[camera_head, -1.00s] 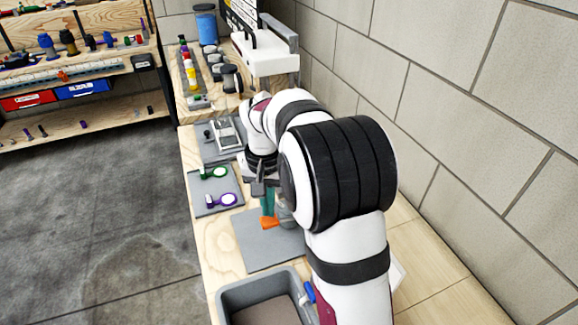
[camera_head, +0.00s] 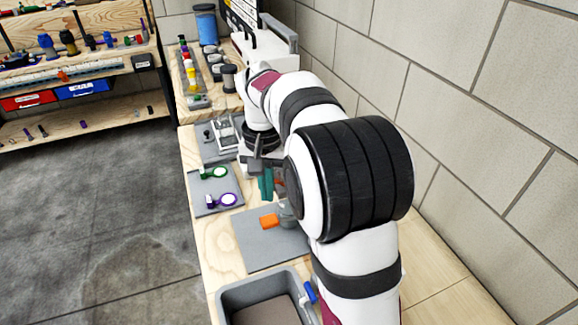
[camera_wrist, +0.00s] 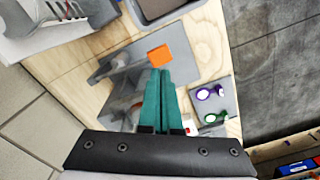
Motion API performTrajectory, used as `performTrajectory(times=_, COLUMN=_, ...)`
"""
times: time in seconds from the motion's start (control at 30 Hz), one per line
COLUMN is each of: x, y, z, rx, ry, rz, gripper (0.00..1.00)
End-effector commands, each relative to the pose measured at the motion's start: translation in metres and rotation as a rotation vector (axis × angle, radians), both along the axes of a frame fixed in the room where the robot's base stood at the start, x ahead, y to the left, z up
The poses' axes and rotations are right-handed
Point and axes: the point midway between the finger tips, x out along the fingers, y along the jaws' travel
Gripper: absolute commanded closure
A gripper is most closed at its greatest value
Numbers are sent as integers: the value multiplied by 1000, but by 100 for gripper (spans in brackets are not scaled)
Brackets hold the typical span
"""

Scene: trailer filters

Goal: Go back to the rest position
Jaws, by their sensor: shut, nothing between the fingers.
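My gripper (camera_head: 265,186) is above the workbench in the head view, near the grey mat's far edge. Its teal fingers are together and empty; they also show in the wrist view (camera_wrist: 161,72). An orange block (camera_head: 269,221) lies on the grey mat (camera_head: 255,252). In the wrist view the block (camera_wrist: 160,53) appears just beyond the fingertips, with a visible gap in the head view. A grey rounded part (camera_head: 287,213) sits beside the block, partly hidden by my arm.
A smaller grey mat (camera_head: 197,204) holds a green ring-ended part (camera_head: 213,173) and a purple one (camera_head: 222,201). A grey bin (camera_head: 228,300) stands at the near end. A metal fixture (camera_head: 222,133) is farther back. A block wall (camera_head: 480,130) bounds the right side.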

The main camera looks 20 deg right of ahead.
Motion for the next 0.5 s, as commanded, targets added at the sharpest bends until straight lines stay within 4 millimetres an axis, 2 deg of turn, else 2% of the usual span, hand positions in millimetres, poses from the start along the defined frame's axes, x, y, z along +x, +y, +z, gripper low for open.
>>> performTrajectory(times=0.33, x=-4, y=1, z=2, rx=2, ry=-1, rz=1, gripper=100)
performTrajectory(times=0.37, x=-11, y=3, z=6, rx=6, ry=-2, rz=2, gripper=100)
performTrajectory(times=0.43, x=-45, y=13, z=18, rx=24, ry=-4, rz=9, gripper=100)
performTrajectory(times=0.47, x=-66, y=19, z=24, rx=36, ry=-4, rz=13, gripper=100)
performTrajectory(times=0.5, x=-99, y=28, z=28, rx=55, ry=-1, rz=18, gripper=100)
